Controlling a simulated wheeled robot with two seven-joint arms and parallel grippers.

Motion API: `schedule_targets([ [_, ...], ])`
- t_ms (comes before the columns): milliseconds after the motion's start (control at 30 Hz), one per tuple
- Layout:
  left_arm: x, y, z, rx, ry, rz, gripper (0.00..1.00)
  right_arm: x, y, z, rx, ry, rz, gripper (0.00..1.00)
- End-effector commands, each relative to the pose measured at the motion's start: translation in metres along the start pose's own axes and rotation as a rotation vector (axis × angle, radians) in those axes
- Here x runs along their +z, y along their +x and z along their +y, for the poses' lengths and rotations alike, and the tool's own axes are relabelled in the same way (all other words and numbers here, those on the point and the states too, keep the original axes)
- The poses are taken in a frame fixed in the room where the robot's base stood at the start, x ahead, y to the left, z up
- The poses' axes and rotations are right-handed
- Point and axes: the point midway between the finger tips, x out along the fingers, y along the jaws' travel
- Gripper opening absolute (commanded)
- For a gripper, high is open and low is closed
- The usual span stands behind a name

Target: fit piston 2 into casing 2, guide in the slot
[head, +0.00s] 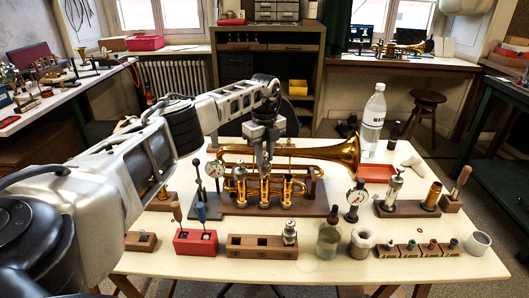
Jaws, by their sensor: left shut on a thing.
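The brass horn (325,153) lies on a dark wooden stand, bell to the right, with its casings upright in the middle. Casing 2 (264,192) is the middle one, between two others. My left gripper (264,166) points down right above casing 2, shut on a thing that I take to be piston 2. The fingers mostly hide it, so I cannot tell whether it is in the casing or how its guide faces the slot. Another silver piston (290,232) stands in the right end of a wooden rack (240,252). My right gripper is out of view.
A water bottle (373,120) stands behind the bell.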

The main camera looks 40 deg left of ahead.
Motion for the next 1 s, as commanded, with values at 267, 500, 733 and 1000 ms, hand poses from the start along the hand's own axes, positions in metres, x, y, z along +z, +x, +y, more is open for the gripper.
schedule_targets([
  [267,0.000,0.010,0.000,0.000,0.000,0.000,0.00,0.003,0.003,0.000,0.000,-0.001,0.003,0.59],
  [500,0.000,0.017,0.000,0.000,0.000,0.000,0.00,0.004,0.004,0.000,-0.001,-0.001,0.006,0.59],
  [733,0.000,0.024,0.000,0.000,0.000,0.000,0.00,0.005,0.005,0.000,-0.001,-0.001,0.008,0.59],
  [1000,0.000,0.024,0.000,0.000,0.000,0.000,0.47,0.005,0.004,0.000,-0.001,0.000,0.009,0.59],
])
